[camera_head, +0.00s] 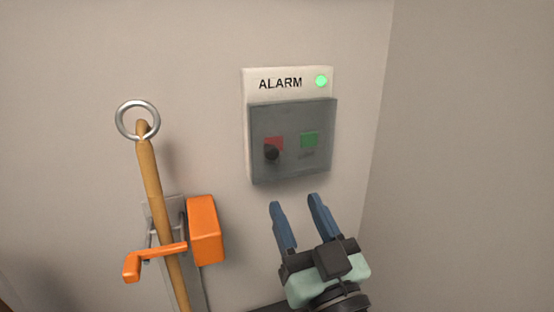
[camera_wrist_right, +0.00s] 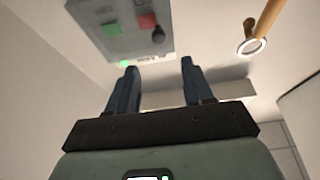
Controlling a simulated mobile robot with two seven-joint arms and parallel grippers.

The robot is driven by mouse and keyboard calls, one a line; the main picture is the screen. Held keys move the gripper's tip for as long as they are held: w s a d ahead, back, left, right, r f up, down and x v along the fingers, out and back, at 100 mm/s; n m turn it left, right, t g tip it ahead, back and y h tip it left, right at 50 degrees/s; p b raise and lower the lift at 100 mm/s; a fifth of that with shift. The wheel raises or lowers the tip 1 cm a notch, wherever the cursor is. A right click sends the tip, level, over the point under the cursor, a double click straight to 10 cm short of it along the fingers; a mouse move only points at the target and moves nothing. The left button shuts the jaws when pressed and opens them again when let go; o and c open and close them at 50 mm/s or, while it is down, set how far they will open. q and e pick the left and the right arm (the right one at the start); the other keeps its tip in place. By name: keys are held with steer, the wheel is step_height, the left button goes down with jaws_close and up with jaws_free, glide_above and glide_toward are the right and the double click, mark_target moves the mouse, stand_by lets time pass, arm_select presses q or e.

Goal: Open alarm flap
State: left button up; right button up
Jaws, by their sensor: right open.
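The alarm box (camera_head: 250,82) is on the wall, with the word ALARM and a lit green lamp at its top. Its grey see-through flap (camera_head: 290,172) is down over a red and a green button, with a dark round knob at the lower left. The box also shows in the right wrist view, where the flap (camera_wrist_right: 122,40) is at the top. My right gripper (camera_head: 295,204) is open and empty, just below the flap and apart from it; its fingers also show in the right wrist view (camera_wrist_right: 159,75). My left gripper is not in view.
Left of the box, a wooden pole (camera_head: 153,185) with a metal ring (camera_head: 121,128) rests at a wall bracket with an orange block (camera_head: 204,230) and orange lever (camera_head: 140,264). A wall corner stands to the right. The wall between pole and box is clear.

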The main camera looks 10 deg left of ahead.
mark_target(273, 154)
steer(key=p+x, duration=0.3)
steer(key=x, duration=0.7)
steer(key=shift+w+a, duration=0.15)
steer(key=shift+w, duration=0.2)
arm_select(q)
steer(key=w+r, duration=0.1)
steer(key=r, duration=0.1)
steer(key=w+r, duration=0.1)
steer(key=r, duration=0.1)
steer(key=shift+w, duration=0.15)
arm_select(e)
jaws_close()
